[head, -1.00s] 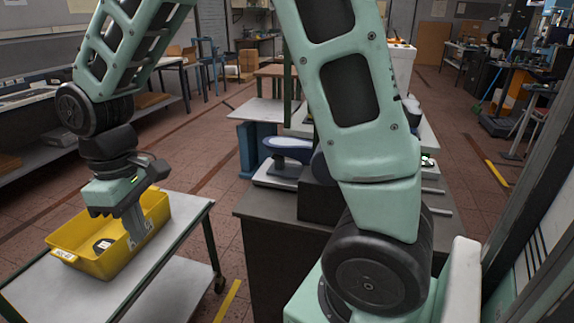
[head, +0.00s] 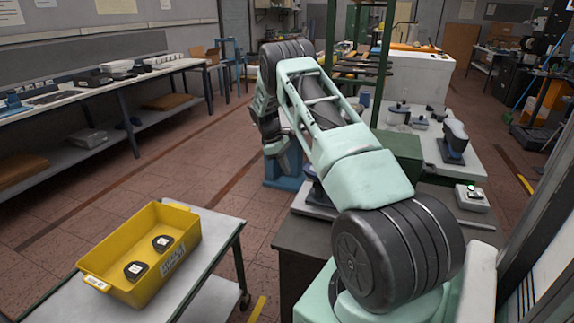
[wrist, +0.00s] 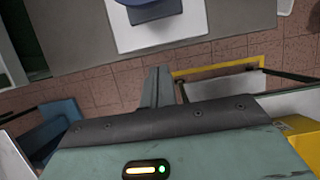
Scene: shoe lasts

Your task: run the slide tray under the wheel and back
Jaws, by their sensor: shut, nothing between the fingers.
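My gripper (wrist: 158,72) is shut and empty in the wrist view, its fingers pointing over the floor near the bench edge. In the head view my gripper (head: 285,168) hangs below the folded arm, left of the bench, and is partly hidden. A pale flat plate, which looks like the slide tray (head: 312,208), lies on the near left of the bench with a blue object (head: 314,188) on it. In the wrist view the tray (wrist: 155,35) lies beyond the fingers, apart from them, with the blue object cut off at the top. I cannot make out the wheel; my arm covers much of the bench.
A yellow bin (head: 98,278) with two black round items (head: 162,242) stands on a trolley (head: 200,290) at the lower left. A green box (head: 402,148) stands beside my arm. Dark lasts (head: 455,138) stand on the bench at right.

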